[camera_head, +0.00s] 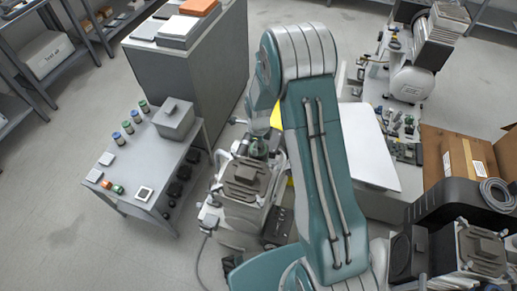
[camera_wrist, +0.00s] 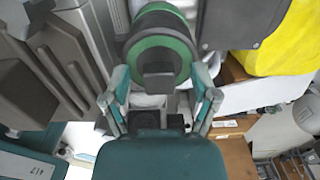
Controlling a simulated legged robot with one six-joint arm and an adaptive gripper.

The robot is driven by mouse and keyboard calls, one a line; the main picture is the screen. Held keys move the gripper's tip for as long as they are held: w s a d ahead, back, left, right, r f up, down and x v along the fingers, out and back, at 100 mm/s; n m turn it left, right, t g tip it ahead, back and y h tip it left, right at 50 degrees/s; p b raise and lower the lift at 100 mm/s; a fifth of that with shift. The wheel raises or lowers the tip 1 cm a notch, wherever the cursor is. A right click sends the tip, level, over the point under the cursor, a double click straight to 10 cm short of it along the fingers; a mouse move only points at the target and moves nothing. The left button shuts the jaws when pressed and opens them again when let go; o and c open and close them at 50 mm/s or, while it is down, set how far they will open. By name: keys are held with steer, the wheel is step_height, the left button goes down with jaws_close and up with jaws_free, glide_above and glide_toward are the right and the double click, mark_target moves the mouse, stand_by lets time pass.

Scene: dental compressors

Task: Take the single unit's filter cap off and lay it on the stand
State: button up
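The single unit (camera_head: 245,185), a compressor with a dark ribbed head, stands on the floor left of my arm in the head view. In the wrist view a round green and black filter cap (camera_wrist: 160,45) with a dark block at its front fills the top centre. The two fingers of my gripper (camera_wrist: 162,78) flank its lower sides; whether they press on it cannot be told.
A grey table (camera_head: 135,165) at left carries a grey box (camera_head: 174,119), small coloured-top jars and blocks. A tall grey cabinet (camera_head: 190,70) stands behind it. Another compressor (camera_head: 412,80) and a cardboard box (camera_head: 455,158) are at right. Something yellow (camera_wrist: 288,40) is close by in the wrist view.

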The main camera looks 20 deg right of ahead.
jaws_close()
steer(key=shift+r, duration=0.1)
